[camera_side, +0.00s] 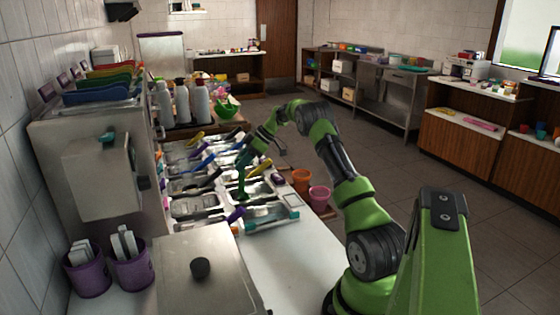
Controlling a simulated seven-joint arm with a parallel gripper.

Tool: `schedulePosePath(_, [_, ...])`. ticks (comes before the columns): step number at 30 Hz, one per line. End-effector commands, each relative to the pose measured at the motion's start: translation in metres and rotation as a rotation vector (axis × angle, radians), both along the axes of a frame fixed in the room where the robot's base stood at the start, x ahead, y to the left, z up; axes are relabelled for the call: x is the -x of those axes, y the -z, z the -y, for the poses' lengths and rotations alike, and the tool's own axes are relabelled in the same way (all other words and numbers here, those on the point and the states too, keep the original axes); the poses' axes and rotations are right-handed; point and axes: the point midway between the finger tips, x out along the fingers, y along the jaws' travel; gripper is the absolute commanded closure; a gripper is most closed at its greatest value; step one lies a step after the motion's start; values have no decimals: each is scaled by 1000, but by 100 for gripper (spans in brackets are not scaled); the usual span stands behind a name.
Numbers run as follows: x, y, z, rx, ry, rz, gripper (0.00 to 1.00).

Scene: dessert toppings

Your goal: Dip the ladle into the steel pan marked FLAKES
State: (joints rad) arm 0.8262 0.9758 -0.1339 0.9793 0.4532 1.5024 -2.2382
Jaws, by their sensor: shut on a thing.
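My gripper (243,160) is at the end of my green arm, above the middle of the topping counter. It is shut on a dark green ladle (242,184), which hangs down roughly upright over the steel pans (205,205). The ladle's lower end is among the pans. I cannot tell whether it is inside one or above it. The pans sit in rows, several with coloured handles lying across them. Pan labels are too small to read, so I cannot tell which is FLAKES.
Orange (301,180) and pink (320,198) cups stand at the counter's right edge. Steel bottles (182,103) stand behind the pans. A steel lid with a black knob (200,267) and purple cups (131,266) are in front. A dispenser (100,176) stands left.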

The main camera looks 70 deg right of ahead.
Motion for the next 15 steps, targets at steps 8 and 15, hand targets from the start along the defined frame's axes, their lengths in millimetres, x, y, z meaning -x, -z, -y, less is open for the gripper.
schedulePosePath(8, [2, 18, 2, 0, 2, -1, 100])
schedulePosePath(15, [17, 16, 11, 1, 1, -1, 100])
